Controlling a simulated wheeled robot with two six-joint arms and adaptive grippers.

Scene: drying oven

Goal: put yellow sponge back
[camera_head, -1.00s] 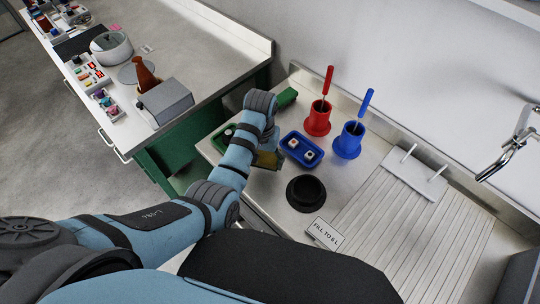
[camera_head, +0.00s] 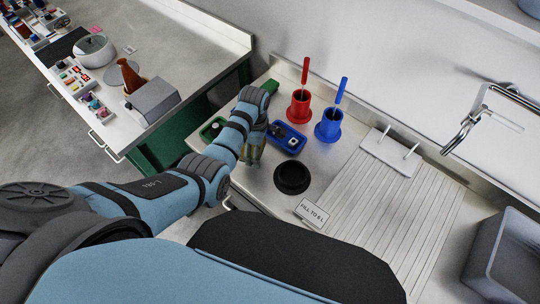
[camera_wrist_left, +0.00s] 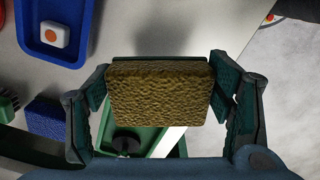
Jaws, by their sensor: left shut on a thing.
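The yellow sponge (camera_wrist_left: 158,92) is a rough brownish-yellow block between the two fingers of my left gripper (camera_wrist_left: 158,95) in the left wrist view. The left gripper is shut on it, with a finger at each short side. A green tray (camera_wrist_left: 178,138) shows below and partly behind the sponge. In the head view the left gripper (camera_head: 253,152) hangs over the counter, just left of the blue tray (camera_head: 290,149) and right of the green tray (camera_head: 207,136). My arm hides most of the sponge there. My right gripper is not in view.
The blue tray holds small blocks. A red holder (camera_head: 300,108) and a blue holder (camera_head: 328,127) with upright handles stand behind. A black ring (camera_head: 292,178) and a "fill to" sign (camera_head: 311,213) lie nearer. A blue sponge-like block (camera_wrist_left: 45,118) shows in the wrist view.

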